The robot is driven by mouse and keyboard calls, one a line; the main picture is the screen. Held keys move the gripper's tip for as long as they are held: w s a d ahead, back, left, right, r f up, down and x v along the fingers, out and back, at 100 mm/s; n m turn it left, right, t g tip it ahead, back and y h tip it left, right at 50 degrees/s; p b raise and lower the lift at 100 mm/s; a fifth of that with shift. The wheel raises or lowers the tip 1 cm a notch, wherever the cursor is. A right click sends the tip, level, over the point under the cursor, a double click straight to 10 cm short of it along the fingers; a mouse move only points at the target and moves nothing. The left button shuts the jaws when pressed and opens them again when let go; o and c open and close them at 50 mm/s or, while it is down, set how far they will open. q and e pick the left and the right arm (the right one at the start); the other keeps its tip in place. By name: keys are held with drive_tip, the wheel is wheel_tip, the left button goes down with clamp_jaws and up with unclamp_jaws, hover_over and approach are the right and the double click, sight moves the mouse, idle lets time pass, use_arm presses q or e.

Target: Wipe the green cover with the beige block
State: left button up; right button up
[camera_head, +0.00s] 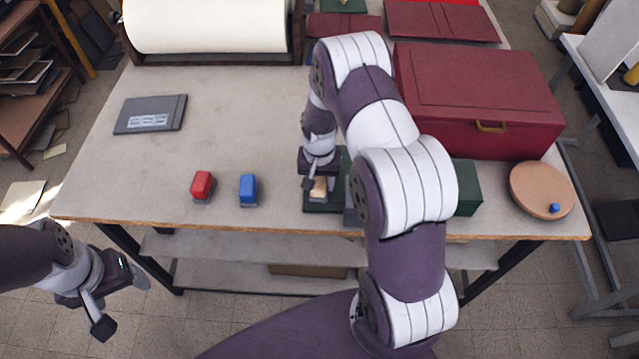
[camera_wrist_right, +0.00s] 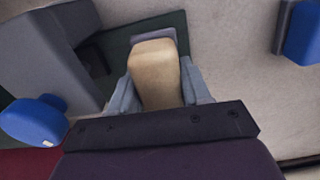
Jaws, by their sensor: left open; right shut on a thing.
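The beige block (camera_head: 319,187) is between the fingers of my right gripper (camera_head: 317,180), over the green cover (camera_head: 322,207) near the table's front edge. In the right wrist view my right gripper (camera_wrist_right: 160,92) is shut on the beige block (camera_wrist_right: 155,72), with a finger on each side. A grey pad shows at the block's far end. The green cover (camera_wrist_right: 116,46) lies beneath; I cannot tell whether the pad touches it. My right arm hides part of the cover in the head view. My left gripper (camera_head: 120,300) is open and empty, off the table's front left.
A red block (camera_head: 202,184) and a blue block (camera_head: 248,189) stand left of the cover. A grey cover (camera_head: 150,114) lies further left. A large red box (camera_head: 480,95), a green box (camera_head: 467,188) and a round tan disc (camera_head: 540,185) are right. The left middle is clear.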

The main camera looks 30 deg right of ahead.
drive_tip(key=shift+w+d+r+p, duration=0.15)
drive_tip(key=shift+r+p, duration=0.15)
drive_tip(key=shift+r, duration=0.15)
drive_tip(key=shift+w+d+r+p, duration=0.1)
drive_tip(key=shift+r+p, duration=0.15)
drive_tip(key=shift+r, duration=0.15)
drive_tip(key=r+p, duration=0.2)
drive_tip(key=r, duration=0.1)
drive_tip(key=shift+s+a+r, duration=0.1)
drive_tip(key=shift+s+a, duration=0.1)
drive_tip(key=shift+r, duration=0.25)
drive_tip(key=shift+w, duration=0.1)
